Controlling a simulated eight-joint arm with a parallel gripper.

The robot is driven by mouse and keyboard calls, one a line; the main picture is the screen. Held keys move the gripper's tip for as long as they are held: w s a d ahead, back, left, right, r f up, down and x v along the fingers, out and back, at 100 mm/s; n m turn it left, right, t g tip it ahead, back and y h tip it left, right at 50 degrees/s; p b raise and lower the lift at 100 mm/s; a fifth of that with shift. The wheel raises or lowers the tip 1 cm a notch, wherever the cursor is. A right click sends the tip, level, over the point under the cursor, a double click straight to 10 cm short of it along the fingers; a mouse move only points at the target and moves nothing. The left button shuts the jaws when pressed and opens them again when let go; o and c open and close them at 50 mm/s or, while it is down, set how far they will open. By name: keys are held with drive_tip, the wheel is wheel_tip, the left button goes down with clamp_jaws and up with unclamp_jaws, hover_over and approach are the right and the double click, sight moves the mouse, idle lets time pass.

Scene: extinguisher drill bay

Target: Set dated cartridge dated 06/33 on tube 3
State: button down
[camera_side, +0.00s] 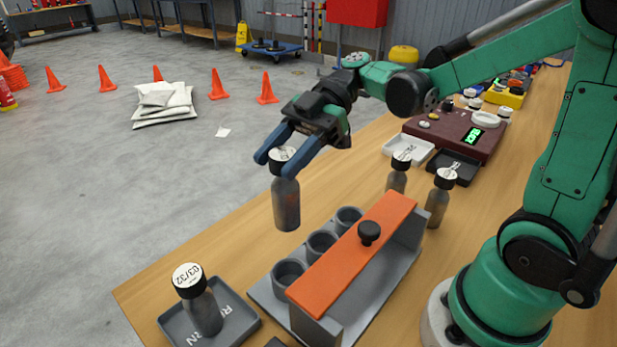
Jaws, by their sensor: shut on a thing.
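My gripper (287,158) has blue fingers and is shut on a grey cartridge (286,207) with a black cap. It holds the cartridge upright in the air, left of the tube rack's far end. The cap's white label is partly hidden by the fingers and I cannot read its date. The grey rack (405,258) shows three open tubes in a row: near (289,269), middle (321,240) and far (348,214). No tube numbers are legible. Another cartridge (204,310), labelled 03/32, stands on a grey tray (243,322) with partly hidden lettering.
An orange cover (350,250) with a black knob (369,232) tops the rack. Two capped cartridges (396,181) (435,208) stand behind it. Beyond are a white tray (394,149), a black tray (463,179) and a dark red device (430,135) with a green display.

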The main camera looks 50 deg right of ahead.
sight(286, 226)
drive_tip(key=s+a+g, duration=0.1)
drive_tip(key=s+a+f+n, duration=0.1)
drive_tip(key=s+a+n+g, duration=0.1)
drive_tip(key=shift+a+f+g, duration=0.1)
drive_tip(key=shift+f+g, duration=0.2)
drive_tip(key=shift+s+f, duration=0.1)
drive_tip(key=shift+f, duration=2.75)
drive_tip(key=shift+f, duration=0.65)
drive_tip(key=c, duration=0.6)
unclamp_jaws()
